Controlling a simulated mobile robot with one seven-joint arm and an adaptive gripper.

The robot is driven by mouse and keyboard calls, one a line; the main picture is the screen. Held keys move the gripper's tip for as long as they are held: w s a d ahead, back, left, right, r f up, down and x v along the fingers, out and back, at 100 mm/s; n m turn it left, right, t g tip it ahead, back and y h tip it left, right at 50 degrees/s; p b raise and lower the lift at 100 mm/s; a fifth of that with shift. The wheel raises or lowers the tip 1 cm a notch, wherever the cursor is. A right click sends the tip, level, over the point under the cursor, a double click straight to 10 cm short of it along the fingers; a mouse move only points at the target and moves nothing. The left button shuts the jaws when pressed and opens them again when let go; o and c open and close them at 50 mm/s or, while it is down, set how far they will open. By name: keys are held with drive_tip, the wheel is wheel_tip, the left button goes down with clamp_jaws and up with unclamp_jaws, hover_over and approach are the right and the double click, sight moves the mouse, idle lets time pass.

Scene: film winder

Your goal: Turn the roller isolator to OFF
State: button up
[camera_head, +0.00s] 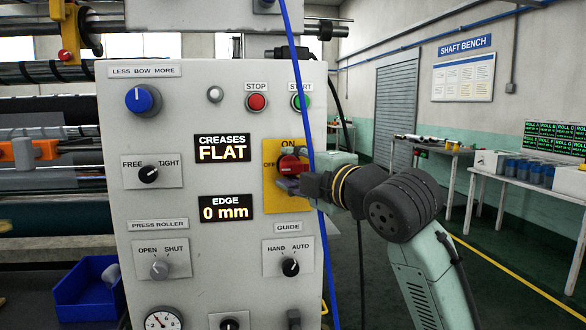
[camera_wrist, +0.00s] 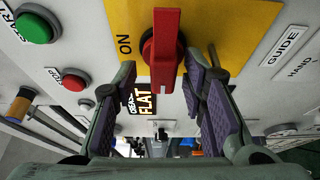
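The isolator is a red rotary handle (camera_head: 290,163) on a yellow plate (camera_head: 271,200), with ON above it and OFF at its left. In the head view, the handle seems to lie roughly level towards OFF, partly hidden by my gripper (camera_head: 286,180). In the wrist view, the red handle (camera_wrist: 164,45) runs up and down the picture, with ON sideways at its left; the OFF label is hidden. My gripper (camera_wrist: 163,88) is open, its purple-padded fingers either side of the handle's near end. Gaps show on both sides; I see no contact.
The grey control panel (camera_head: 175,90) has STOP (camera_head: 257,102) and START (camera_head: 300,101) buttons above the plate and a HAND/AUTO knob (camera_head: 290,267) below. A blue cable (camera_head: 304,90) hangs close to my gripper. Open floor lies at the right.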

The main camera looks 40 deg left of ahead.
drive_tip(key=v, duration=1.2)
drive_tip(key=shift+a, duration=0.1)
